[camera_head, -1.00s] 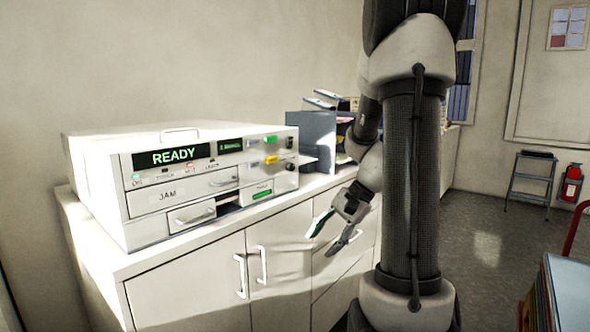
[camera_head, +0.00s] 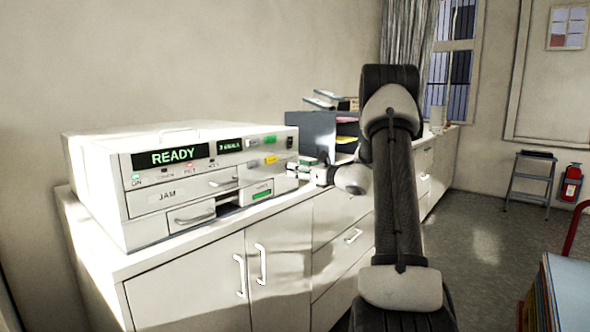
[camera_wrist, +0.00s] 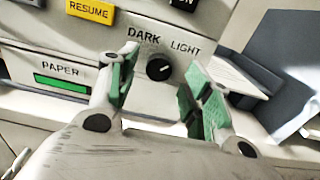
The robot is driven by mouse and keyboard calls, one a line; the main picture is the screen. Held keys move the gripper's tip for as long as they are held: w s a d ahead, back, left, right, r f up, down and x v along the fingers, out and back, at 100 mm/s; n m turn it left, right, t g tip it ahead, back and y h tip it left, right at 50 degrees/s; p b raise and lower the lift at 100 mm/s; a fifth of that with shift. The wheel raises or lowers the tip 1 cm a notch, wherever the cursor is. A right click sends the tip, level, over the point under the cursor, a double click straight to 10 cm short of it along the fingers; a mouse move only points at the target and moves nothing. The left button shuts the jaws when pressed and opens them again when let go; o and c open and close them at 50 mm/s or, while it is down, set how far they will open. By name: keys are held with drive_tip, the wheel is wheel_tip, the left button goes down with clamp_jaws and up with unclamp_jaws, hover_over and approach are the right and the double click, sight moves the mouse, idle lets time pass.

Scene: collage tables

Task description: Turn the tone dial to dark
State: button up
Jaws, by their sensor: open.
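The tone dial (camera_wrist: 158,69) is a round black knob on the machine's pale front panel, below the words DARK and LIGHT in the wrist view. A pale mark on it points up and to the right, toward LIGHT. My gripper (camera_wrist: 160,90) is open, its green-padded fingers on either side of the dial in the picture and apart from it. In the head view my gripper (camera_head: 308,168) is at the right end of the copier (camera_head: 160,215), and the dial is hidden there. The copier's display reads READY.
A yellow RESUME button (camera_wrist: 90,10) and a PAPER slot with a green bar (camera_wrist: 62,84) are left of the dial. A grey tray stack (camera_head: 320,128) stands right of the copier. The white cabinet (camera_head: 200,285) is below.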

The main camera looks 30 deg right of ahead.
drive_tip(key=shift+x, duration=1.05)
drive_tip(key=c, duration=1)
drive_tip(key=shift+c, duration=0.2)
drive_tip(key=shift+n, duration=0.3)
drive_tip(key=shift+s+a+f+n, duration=0.1)
drive_tip(key=shift+n, duration=4.2)
drive_tip(key=shift+f+n, duration=0.1)
drive_tip(key=shift+n, duration=4.2)
